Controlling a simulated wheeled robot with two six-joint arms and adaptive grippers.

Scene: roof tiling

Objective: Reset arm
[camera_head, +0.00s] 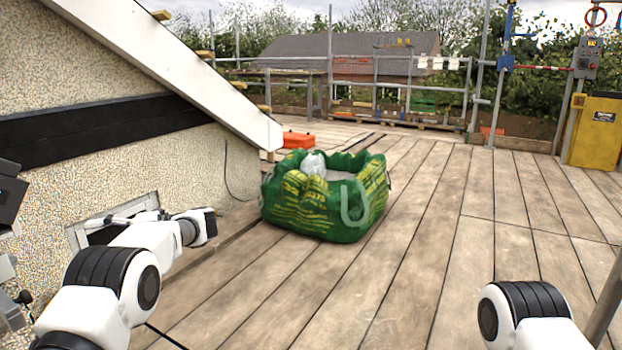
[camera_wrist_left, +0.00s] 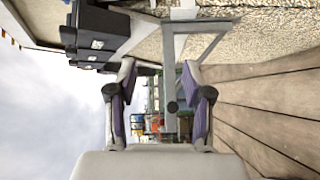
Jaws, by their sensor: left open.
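My left arm comes in from the lower left in the head view and bends at the wrist near the rendered wall. My left gripper (camera_head: 112,222) is partly hidden by its own arm there and points left. In the left wrist view, its two fingers (camera_wrist_left: 160,95) stand wide apart, with nothing between them. A grey frame and distant coloured things show beyond the fingers. Only a white and black link of my right arm shows at the lower right of the head view; the right gripper is outside the picture.
A green bag (camera_head: 318,208) with pale contents stands on the planks. An orange-red case (camera_head: 298,140) lies behind it. A yellow cabinet (camera_head: 596,130) stands far right by the railing. Black boxes (camera_wrist_left: 95,38) are near the left gripper. The planks right of the bag are clear.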

